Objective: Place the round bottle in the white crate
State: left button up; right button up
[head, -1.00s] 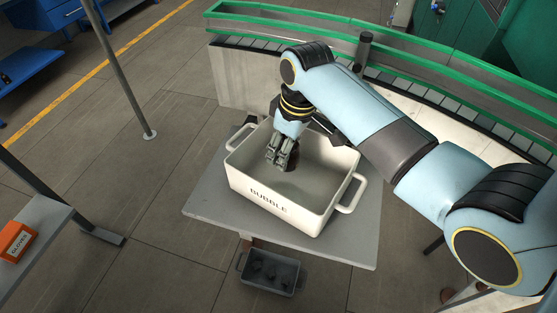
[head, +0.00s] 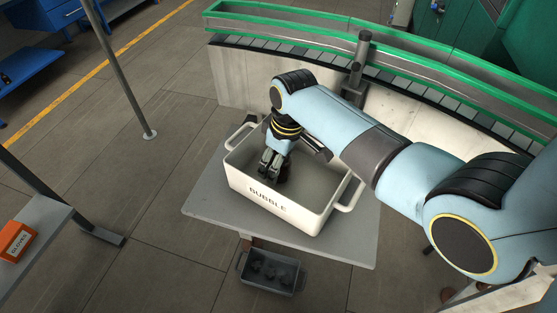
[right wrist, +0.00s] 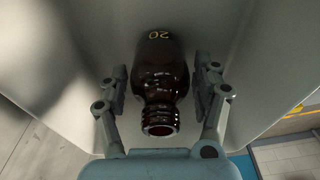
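The white crate (head: 318,208), marked BUBBLE, stands on a grey table. My right gripper (head: 270,170) reaches down inside it, near its left end. In the right wrist view a dark amber round bottle (right wrist: 160,75), with a "20" on it, lies between the two fingers of my right gripper (right wrist: 161,82), neck towards the camera. Narrow gaps show between the bottle and both fingers, so the gripper looks open around it. In the head view only a dark patch of the bottle (head: 283,176) shows beside the fingers. Whether it touches the crate floor is unclear. My left gripper is out of view.
The grey table (head: 215,205) has bare room left of the crate. A small dark bin (head: 270,272) is below its front edge. A green-railed conveyor (head: 420,75) runs behind. An orange box (head: 15,241) sits on a shelf at the left.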

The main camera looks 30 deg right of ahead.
jog(key=shift+o, duration=0.4)
jog(key=shift+r, duration=0.15)
jog(key=shift+r, duration=0.35)
jog(key=r, duration=0.3)
jog(key=s+r, duration=0.1)
jog(key=r, duration=0.3)
jog(key=r+p, duration=0.1)
jog(key=r, duration=0.3)
jog(key=shift+s+d+r, duration=0.1)
jog(key=shift+s+d, duration=0.25)
